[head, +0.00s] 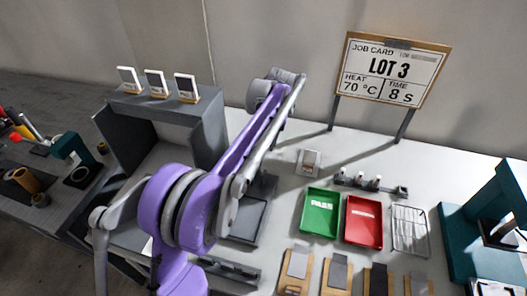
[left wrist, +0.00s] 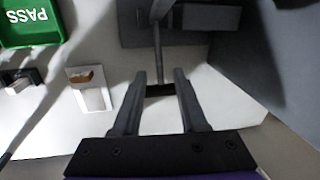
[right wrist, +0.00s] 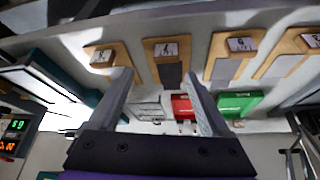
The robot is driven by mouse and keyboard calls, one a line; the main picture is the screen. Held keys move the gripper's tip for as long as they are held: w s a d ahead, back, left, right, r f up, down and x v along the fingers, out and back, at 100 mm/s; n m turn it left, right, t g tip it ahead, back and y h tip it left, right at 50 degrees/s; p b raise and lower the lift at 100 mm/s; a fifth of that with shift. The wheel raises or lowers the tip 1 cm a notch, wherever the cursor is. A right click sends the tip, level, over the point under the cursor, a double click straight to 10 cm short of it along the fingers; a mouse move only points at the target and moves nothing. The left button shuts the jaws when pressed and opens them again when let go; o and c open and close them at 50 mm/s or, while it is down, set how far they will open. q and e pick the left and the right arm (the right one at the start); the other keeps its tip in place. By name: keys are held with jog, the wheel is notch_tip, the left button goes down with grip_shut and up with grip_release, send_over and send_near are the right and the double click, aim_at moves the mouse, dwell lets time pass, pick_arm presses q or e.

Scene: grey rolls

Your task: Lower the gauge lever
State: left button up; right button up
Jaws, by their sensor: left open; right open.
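A grey lever rod (left wrist: 157,52) with a dark crosspiece (left wrist: 159,90) shows in the left wrist view, leading from a dark grey device (left wrist: 190,25) at the top. My left gripper (left wrist: 163,78) is open, with its fingers on either side of the rod's end; I cannot tell whether they touch it. In the head view my purple arm hides this gripper and most of the device; a dark framed part (head: 248,218) shows beside the arm. My right gripper (right wrist: 158,85) is open and empty, facing the table with trays and boards.
A green PASS tray (head: 320,213), a red tray (head: 363,222) and a wire rack (head: 410,230) stand on the table. Several wooden boards (head: 334,275) lie in front. A grey housing (head: 212,125) stands left, a teal machine (head: 505,215) right.

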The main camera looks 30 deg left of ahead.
aim_at(264, 150)
pick_arm(q)
jog(key=shift+a+f, duration=0.2)
jog(key=shift+f, duration=0.85)
jog(key=shift+a+f, duration=0.15)
jog(key=shift+f, duration=0.9)
jog(key=shift+s, duration=0.1)
grip_shut()
